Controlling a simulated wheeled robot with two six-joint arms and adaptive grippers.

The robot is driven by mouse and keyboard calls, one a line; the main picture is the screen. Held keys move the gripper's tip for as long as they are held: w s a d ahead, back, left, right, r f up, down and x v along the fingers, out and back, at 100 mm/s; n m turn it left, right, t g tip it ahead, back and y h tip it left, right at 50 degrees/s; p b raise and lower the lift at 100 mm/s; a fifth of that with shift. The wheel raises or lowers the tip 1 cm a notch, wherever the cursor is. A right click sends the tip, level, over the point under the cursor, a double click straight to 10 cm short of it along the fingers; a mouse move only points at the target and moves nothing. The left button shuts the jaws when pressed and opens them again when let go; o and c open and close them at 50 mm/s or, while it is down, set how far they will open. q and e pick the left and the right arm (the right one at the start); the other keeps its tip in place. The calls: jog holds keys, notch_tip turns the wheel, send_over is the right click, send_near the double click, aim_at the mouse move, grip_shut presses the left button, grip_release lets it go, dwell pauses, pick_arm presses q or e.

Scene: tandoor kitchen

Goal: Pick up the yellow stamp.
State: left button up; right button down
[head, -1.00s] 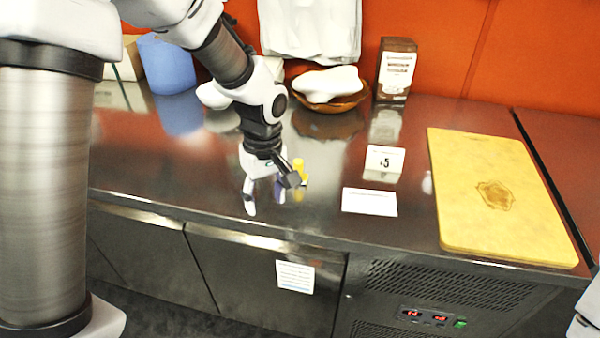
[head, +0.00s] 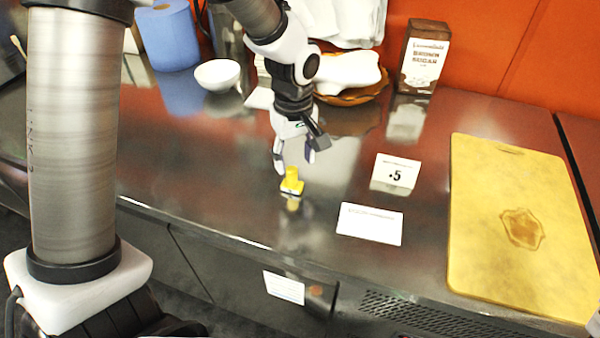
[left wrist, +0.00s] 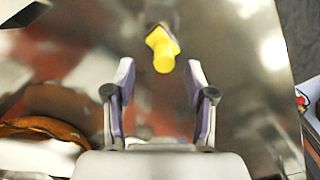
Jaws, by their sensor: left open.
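The yellow stamp (head: 292,181) stands upright on the dark shiny counter, near its front edge. My left gripper (head: 294,166) is open and empty, just behind and above the stamp in the head view. In the left wrist view the stamp (left wrist: 162,50) lies beyond the fingertips, roughly centred between the two spread fingers (left wrist: 158,75). It does not appear to touch either finger. My right gripper is not in view.
A price card (head: 395,174) and a flat white card (head: 370,223) are right of the stamp. A yellow board (head: 525,190) lies farther right. Behind are a white bowl (head: 217,75), a brown dish (head: 352,98) and a brown sugar box (head: 423,57). The counter left of the stamp is clear.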

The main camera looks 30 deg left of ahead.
aim_at(291, 169)
pick_arm(q)
jog(key=shift+s+a+f, duration=0.1)
jog(key=shift+s+f, duration=0.15)
jog(key=shift+f, duration=0.3)
jog(key=shift+s+a+f, duration=0.1)
jog(key=shift+s+f, duration=0.1)
jog(key=shift+f, duration=0.3)
jog(key=f, duration=0.3)
jog(key=shift+w+a, duration=0.1)
jog(key=shift+w, duration=0.25)
jog(key=shift+w+f, duration=0.15)
jog(key=shift+f, duration=0.05)
jog(key=shift+s+r, duration=0.15)
jog(key=shift+s, duration=0.05)
jog(key=shift+c, duration=0.7)
grip_shut()
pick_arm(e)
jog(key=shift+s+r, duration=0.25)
